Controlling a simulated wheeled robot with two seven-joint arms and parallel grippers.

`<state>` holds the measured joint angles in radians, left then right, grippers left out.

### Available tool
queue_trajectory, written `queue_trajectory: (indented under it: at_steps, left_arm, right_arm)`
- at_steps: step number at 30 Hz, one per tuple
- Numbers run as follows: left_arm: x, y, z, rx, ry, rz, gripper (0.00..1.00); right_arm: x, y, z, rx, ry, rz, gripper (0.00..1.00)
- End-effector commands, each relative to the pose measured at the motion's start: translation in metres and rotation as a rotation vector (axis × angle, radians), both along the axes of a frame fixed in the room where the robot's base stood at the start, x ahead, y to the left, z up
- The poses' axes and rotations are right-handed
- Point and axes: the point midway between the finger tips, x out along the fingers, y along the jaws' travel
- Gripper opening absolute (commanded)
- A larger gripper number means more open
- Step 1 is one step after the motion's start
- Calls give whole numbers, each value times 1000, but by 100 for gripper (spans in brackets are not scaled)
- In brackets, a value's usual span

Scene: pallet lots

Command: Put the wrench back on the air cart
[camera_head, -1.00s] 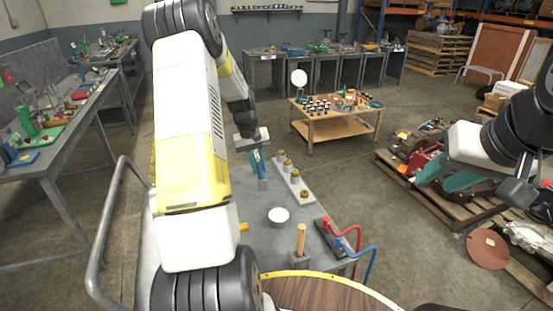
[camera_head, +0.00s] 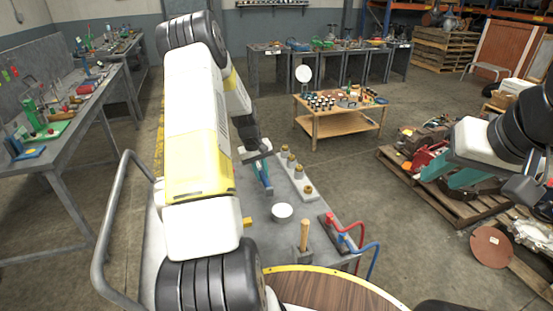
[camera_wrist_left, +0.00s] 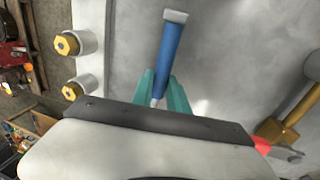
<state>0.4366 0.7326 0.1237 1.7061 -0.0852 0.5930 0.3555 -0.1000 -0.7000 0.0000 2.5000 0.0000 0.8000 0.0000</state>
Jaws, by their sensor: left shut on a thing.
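The wrench, seen as a blue handle with a pale metal end (camera_wrist_left: 172,50), is between the teal fingers of my left gripper (camera_wrist_left: 160,92) in the left wrist view. In the head view the left gripper (camera_head: 259,161) is over the far part of the grey cart top (camera_head: 255,225), and the blue tool (camera_head: 265,181) hangs below it. The gripper is shut on it. I cannot tell whether the tool touches the cart top. My right gripper (camera_head: 453,174) is at the right with its teal fingers apart and nothing seen between them.
On the cart are a pale strip with brass fittings (camera_head: 297,174), a white bowl (camera_head: 282,212), a wooden-handled tool (camera_head: 304,235) and red and blue hoses (camera_head: 352,237). A cart handrail (camera_head: 105,220) rises at left. Pallets (camera_head: 432,195) lie to the right.

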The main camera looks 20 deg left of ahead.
Motion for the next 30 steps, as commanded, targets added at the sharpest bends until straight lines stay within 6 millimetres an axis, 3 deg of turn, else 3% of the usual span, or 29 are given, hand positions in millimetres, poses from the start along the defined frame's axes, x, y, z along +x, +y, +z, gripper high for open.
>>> queue_trajectory:
  at_steps: [30]
  left_arm:
    - [0, 0, -13, 0, -1, 0, 0]
  right_arm:
    - [0, 0, 0, 0, 0, 0, 36]
